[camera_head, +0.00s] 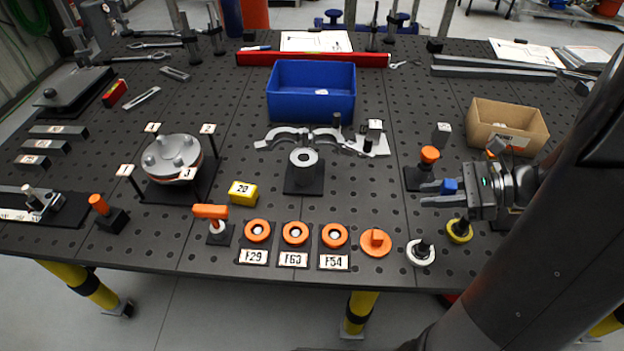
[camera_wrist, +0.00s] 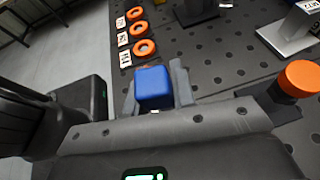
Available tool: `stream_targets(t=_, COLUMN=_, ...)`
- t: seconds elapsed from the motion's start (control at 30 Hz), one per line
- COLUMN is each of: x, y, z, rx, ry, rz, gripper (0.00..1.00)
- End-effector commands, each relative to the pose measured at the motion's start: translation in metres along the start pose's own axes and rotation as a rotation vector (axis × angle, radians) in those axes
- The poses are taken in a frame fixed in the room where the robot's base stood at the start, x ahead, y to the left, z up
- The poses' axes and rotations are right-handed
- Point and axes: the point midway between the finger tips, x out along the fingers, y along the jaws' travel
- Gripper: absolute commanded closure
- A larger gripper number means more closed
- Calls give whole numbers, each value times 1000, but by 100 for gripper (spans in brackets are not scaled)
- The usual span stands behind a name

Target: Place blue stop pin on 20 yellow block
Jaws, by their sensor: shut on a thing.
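The blue stop pin (camera_head: 449,186) is held between the fingers of my gripper (camera_head: 432,194), at the right front of the table. In the wrist view the blue pin (camera_wrist: 154,87) shows as a blue block-shaped head between the two fingers; its lower part is hidden. The yellow block (camera_head: 243,193), marked 20, sits on the table left of centre, well to the left of my gripper. Its top looks bare. The yellow block is not seen in the wrist view.
Orange rings (camera_head: 295,233) on labelled plates line the front edge between block and gripper. An orange-handled piece (camera_head: 212,213) stands close to the block. An orange-capped post (camera_head: 429,155) is behind my gripper. A blue bin (camera_head: 311,92) stands at the back.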

Motion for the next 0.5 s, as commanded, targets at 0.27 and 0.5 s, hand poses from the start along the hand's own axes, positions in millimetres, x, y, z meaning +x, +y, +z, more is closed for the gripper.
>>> stream_targets(t=0.27, x=-19, y=0, z=48, rx=-10, ry=3, rz=-1, gripper=99)
stream_targets(t=0.5, x=-22, y=-6, z=88, rx=-7, ry=5, rz=13, gripper=99)
